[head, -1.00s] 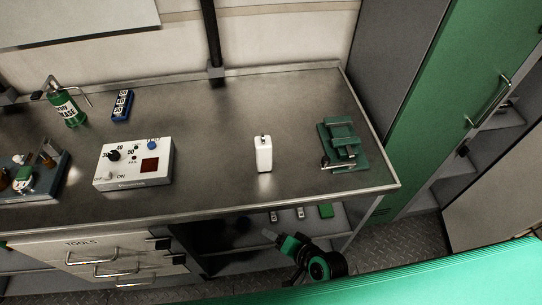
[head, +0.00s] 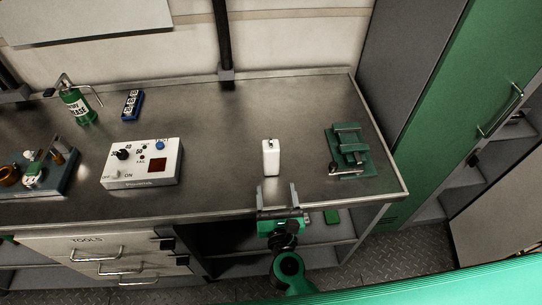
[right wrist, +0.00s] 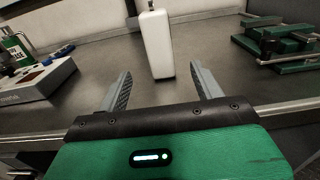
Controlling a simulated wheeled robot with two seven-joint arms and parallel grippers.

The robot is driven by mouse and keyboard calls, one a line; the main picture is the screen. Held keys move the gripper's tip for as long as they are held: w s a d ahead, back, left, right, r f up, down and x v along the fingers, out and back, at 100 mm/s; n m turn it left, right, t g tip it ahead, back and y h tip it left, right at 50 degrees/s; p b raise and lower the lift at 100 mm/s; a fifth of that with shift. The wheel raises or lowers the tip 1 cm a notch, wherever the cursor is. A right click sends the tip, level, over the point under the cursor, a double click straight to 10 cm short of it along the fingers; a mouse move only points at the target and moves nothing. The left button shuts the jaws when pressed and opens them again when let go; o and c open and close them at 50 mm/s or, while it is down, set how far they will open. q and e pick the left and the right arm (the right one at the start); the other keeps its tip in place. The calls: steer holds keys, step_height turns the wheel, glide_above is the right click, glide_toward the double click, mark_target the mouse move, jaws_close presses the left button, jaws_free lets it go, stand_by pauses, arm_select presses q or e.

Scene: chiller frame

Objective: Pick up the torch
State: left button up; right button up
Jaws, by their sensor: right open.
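A white upright block with a small metal piece on top, which I take to be the torch (head: 271,158), stands on the metal workbench (head: 215,130), right of its middle. It also shows in the right wrist view (right wrist: 157,45), standing beyond and between the fingers. My right gripper (head: 277,190) is open and empty at the bench's front edge, with its fingers pointing at the white block and apart from it. My left gripper does not show.
A green vise (head: 348,152) stands right of the white block. A white control box (head: 142,163) with knobs is to the left. The bench around the white block is clear.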

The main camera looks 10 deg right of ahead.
mark_target(272, 164)
steer(key=w+p, duration=0.2)
steer(key=w, duration=0.5)
steer(key=shift+w+r, duration=0.15)
steer(key=shift+w, duration=0.25)
steer(key=w+p, duration=0.1)
steer(key=w, duration=0.2)
steer(key=shift+w+a+p, duration=0.1)
steer(key=shift+p, duration=0.3)
steer(key=shift+w+f, duration=0.25)
steer(key=shift+w, duration=0.3)
steer(key=shift+c, duration=0.2)
steer(key=c, duration=1.2)
steer(key=shift+c, duration=0.2)
steer(key=shift+r, duration=0.15)
